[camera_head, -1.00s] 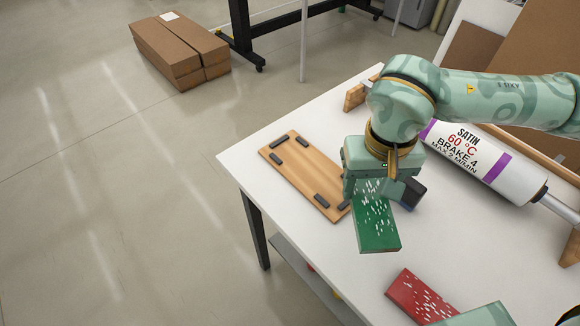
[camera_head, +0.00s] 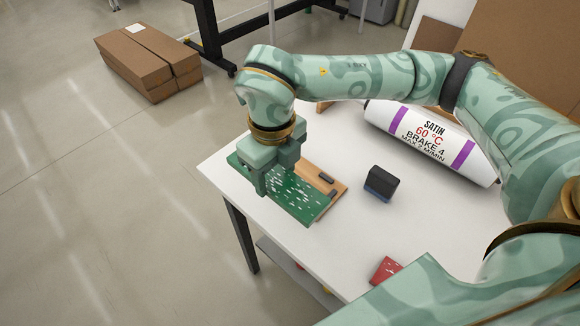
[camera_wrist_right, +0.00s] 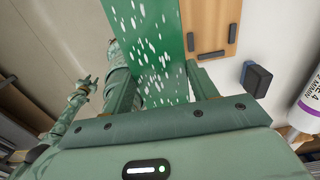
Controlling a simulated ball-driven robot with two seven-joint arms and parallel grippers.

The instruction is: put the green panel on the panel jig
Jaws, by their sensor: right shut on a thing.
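The green panel (camera_head: 308,206), dark green with white flecks, is held by my right gripper (camera_head: 262,188). In the wrist view the panel (camera_wrist_right: 150,35) runs up from between the fingers (camera_wrist_right: 160,88). The panel jig (camera_head: 322,175) is a wooden board with black blocks on the white table. The panel overlaps it in the head view and hides its near left part. In the wrist view bare jig (camera_wrist_right: 213,20) shows right of the panel, with several black blocks. I cannot tell whether the panel touches the jig.
A dark block with a blue base (camera_head: 380,183) stands right of the jig. A red flecked panel (camera_head: 386,270) lies near the table's front. A white roller with purple bands (camera_head: 420,135) lies at the back. White table (camera_head: 345,225) is clear between them.

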